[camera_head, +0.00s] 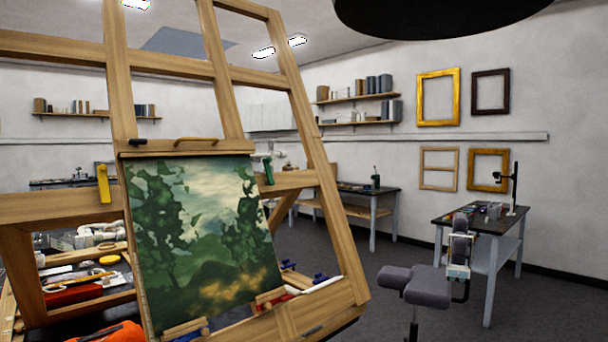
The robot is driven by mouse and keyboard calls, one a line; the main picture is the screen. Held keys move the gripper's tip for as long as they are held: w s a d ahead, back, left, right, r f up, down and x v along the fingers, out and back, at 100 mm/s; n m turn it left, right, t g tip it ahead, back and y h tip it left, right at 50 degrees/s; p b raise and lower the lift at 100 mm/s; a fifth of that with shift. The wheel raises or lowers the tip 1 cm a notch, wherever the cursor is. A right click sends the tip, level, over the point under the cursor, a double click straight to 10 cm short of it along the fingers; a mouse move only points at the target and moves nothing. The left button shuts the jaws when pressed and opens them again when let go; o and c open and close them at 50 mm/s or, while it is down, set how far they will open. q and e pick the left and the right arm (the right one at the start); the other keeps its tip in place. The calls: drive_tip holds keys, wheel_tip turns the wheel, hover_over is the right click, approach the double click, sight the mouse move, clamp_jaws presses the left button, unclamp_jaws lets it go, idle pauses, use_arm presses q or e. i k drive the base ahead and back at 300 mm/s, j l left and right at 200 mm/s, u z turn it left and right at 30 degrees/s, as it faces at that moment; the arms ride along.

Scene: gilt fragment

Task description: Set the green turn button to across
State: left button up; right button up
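The green turn button (268,171) is at the right edge of a landscape painting (205,235), on the wooden easel (330,215). Its long side looks roughly upright, along the painting's edge. It is small in the picture, so its exact angle is hard to tell. A yellow turn button (103,184) stands roughly upright at the painting's left edge. Neither of my grippers shows in the view, and nothing touches the green button.
A cluttered table (70,290) with tools lies behind the easel at left. A grey stool chair (415,285) stands to the right, before a dark-topped table (480,217). Dark floor between the easel and chair is open. A large dark round shape hangs at the top.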

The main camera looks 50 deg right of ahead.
sight(266, 162)
drive_tip(key=z, duration=1.75)
